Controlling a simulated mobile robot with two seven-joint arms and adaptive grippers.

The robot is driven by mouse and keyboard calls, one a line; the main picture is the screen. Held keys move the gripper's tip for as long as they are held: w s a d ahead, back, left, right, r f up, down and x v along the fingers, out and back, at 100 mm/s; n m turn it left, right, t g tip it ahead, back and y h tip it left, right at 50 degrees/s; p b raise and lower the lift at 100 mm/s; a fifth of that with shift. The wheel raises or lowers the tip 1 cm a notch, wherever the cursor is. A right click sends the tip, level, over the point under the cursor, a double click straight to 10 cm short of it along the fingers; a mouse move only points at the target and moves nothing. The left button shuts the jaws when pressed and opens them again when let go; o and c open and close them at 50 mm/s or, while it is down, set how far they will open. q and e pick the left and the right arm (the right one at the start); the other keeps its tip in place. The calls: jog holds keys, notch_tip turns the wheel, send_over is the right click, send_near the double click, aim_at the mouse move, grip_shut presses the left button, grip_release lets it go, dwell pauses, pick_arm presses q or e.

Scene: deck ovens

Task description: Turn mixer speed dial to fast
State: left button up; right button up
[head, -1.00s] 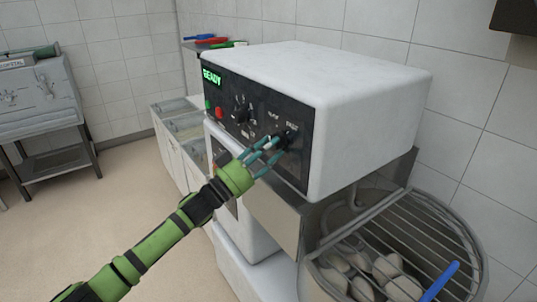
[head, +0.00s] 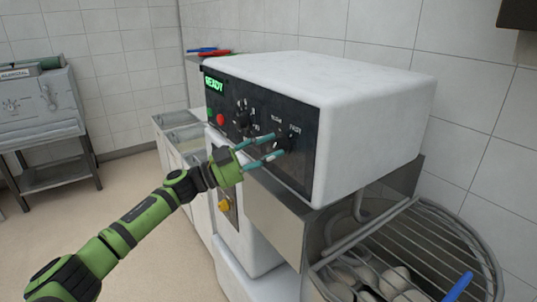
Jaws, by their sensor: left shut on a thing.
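The mixer (head: 365,105) is a white box with a black control panel on its front. Its speed dial (head: 287,142), a black knob, sits at the panel's right part, below the labels SLOW and FAST. My left gripper (head: 280,144) has its two teal fingers at the dial, one above and one below, shut on it. The fingers partly hide the dial, and I cannot read where it points. A green READY display (head: 214,84) is lit at the panel's upper left. My right gripper is not in view.
Another black knob (head: 242,118) and a red button (head: 220,120) sit left of the dial. Below right is a wire guard (head: 440,240) over a bowl with pale lumps and a blue handle (head: 459,287). A grey oven (head: 40,105) stands far left. Open floor lies between.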

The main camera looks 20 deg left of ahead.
pick_arm(q)
jog(key=shift+r+m+g, duration=0.3)
jog(key=shift+r+m, duration=0.2)
jog(key=shift+m, duration=0.3)
jog(key=o, duration=1.1)
jog(key=shift+s+d, duration=0.1)
jog(key=shift+s, duration=0.05)
jog(key=shift+f, duration=0.25)
jog(key=v, duration=1.2)
